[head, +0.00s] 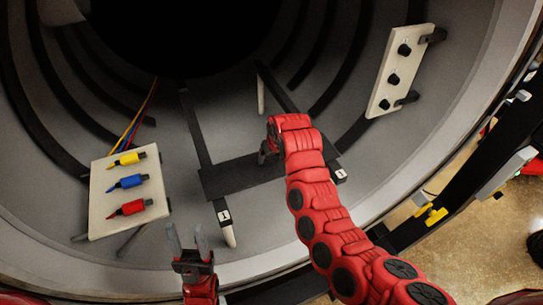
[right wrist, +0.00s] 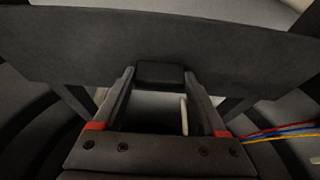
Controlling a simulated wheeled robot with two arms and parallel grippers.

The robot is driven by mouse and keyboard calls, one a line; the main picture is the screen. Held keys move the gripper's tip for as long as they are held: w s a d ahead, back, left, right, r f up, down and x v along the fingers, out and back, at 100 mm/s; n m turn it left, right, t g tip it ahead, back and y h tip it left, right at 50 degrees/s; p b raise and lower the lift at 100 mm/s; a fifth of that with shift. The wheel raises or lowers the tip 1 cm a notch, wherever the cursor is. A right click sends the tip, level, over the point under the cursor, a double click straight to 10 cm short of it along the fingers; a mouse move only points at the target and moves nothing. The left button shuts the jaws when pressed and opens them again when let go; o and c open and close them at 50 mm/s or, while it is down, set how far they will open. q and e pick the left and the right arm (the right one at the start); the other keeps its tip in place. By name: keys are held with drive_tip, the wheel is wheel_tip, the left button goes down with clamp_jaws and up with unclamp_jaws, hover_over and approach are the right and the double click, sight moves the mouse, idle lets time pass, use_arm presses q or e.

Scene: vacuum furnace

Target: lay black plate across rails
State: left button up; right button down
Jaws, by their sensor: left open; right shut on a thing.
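The black plate (head: 228,179) spans crosswise over the left rail (head: 196,128) and the right rail (head: 283,98) inside the furnace chamber. I cannot tell whether it touches them. My right gripper (head: 266,154) is over the plate. In the right wrist view the gripper (right wrist: 160,82) is shut on a small black block (right wrist: 160,72) at the plate's edge, and the wide plate (right wrist: 70,42) stretches past both fingers. My right arm hides part of the plate and right rail.
A white panel (head: 98,205) with yellow, blue and red connectors stands at the left, with coloured wires (head: 137,115) behind it. Another white panel (head: 402,68) with black knobs is at the upper right. The furnace rim (head: 490,90) curves along the right.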

drive_tip(key=shift+f, duration=0.1)
unclamp_jaws()
drive_tip(key=shift+s, duration=0.1)
